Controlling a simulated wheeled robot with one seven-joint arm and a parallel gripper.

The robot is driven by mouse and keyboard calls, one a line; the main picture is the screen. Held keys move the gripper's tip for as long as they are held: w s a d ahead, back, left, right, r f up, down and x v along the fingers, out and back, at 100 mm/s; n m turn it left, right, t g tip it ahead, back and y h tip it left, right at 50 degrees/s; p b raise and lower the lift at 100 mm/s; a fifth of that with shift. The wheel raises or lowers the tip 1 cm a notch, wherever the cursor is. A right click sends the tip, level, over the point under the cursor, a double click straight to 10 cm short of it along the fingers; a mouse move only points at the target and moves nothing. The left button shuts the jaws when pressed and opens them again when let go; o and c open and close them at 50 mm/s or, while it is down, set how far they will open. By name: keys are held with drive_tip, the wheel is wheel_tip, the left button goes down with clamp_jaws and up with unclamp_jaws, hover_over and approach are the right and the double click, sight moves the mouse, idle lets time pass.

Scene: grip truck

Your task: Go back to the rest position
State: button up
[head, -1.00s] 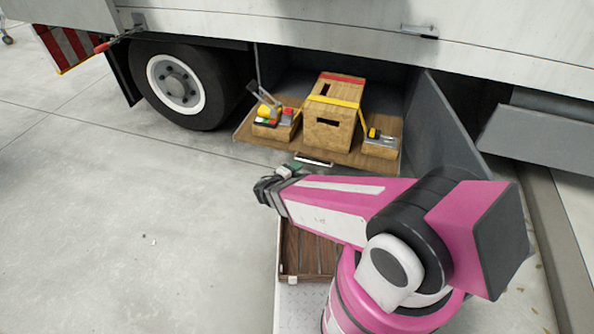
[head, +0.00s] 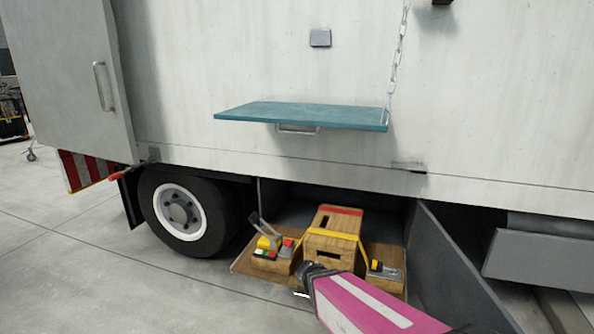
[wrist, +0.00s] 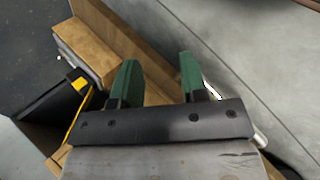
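My pink arm reaches in from the bottom right of the head view, its dark gripper (head: 311,270) in front of the open truck compartment. In the wrist view my gripper (wrist: 158,88) has its two green fingers apart with nothing between them. Past the fingers lie the edge of the wooden compartment floor and the grey concrete. In the head view the gripper overlaps the lower part of a wooden crate (head: 330,251); I cannot tell how far apart they are.
The crate is held by a yellow strap on a wooden board, between a box with levers and buttons (head: 270,250) and a smaller box (head: 384,270). A grey compartment door (head: 447,270) stands open at right. Above is a teal fold-down shelf (head: 300,115) on a chain.

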drive_tip(key=d+r+m+g+y, duration=0.1)
drive_tip(key=d+r+m+y, duration=0.2)
drive_tip(key=r+y, duration=0.4)
drive_tip(key=shift+w+d+r+y, duration=0.3)
drive_tip(key=shift+w+d+r, duration=0.15)
drive_tip(key=shift+d, duration=0.4)
